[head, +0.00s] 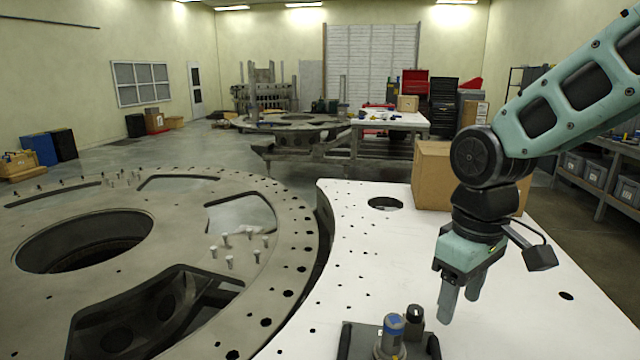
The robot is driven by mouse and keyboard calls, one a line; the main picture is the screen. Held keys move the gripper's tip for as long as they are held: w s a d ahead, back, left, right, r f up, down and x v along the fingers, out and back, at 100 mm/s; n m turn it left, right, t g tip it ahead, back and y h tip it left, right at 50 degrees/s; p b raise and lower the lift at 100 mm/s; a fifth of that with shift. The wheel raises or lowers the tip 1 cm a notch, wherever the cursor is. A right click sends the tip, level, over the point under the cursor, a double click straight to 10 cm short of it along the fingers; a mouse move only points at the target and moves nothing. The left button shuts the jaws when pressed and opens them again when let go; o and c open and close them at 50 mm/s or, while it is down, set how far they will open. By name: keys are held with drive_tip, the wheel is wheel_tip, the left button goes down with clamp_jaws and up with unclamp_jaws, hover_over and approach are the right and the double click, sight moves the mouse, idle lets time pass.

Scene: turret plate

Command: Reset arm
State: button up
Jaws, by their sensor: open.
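My arm comes in from the upper right, pale green with black joints. My gripper (459,303) hangs down over the white table plate (530,310), with its two fingers apart and nothing between them. Whether the fingertips touch the plate cannot be told. A small dark box is attached at the right of the wrist.
A cardboard box (432,175) stands on the white plate behind my wrist. A dark fixture with a blue-topped cylinder (391,335) and a black knob (415,314) is left of the gripper. The large grey turret plate (170,205) with upright bolts fills the left.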

drive_tip(key=s+a+f+b, duration=0.2)
drive_tip(key=s+a+f, duration=0.1)
drive_tip(key=s, duration=0.5)
drive_tip(key=s+a+f+b, duration=0.3)
drive_tip(key=s+f, duration=0.2)
drive_tip(key=s, duration=0.3)
drive_tip(key=shift+f+n+y, duration=0.3)
drive_tip(key=shift+n, duration=0.1)
